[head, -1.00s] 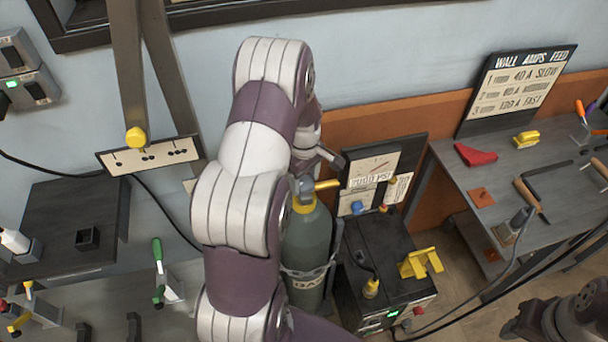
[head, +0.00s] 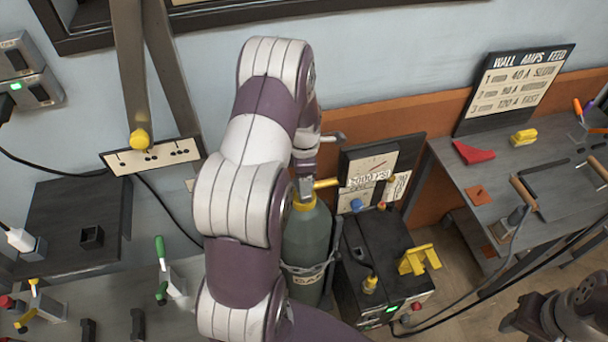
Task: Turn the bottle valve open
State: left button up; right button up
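The green gas bottle (head: 306,240) stands upright in a dark holder near the middle, with a yellow collar around its neck. A yellow lever (head: 326,183) sticks out to the right at its top. My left arm passes in front of the bottle's left side. My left gripper (head: 305,172) is at the bottle top, against or just above the valve. The arm mostly hides its fingers, so its grip cannot be made out. Dark parts of my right arm (head: 562,312) show in the bottom right corner, far from the bottle; its finger opening is unclear.
A black welder box (head: 385,265) with a yellow bracket (head: 418,260) stands right of the bottle. A grey bench (head: 490,225) with tools is at right. Cables cross the floor.

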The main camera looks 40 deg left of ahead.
pick_arm(q)
jog(key=shift+w+a+r+n, duration=0.1)
jog(key=shift+w+r+n, duration=0.1)
jog(key=shift+n, duration=0.6)
jog(key=o, duration=1)
jog(key=shift+o, duration=0.2)
jog(key=shift+s+f, duration=0.1)
jog(key=shift+s, duration=0.05)
notch_tip(320, 180, up, 13)
jog(key=b, duration=0.1)
jog(key=shift+f+b, duration=0.15)
jog(key=shift+b, duration=0.15)
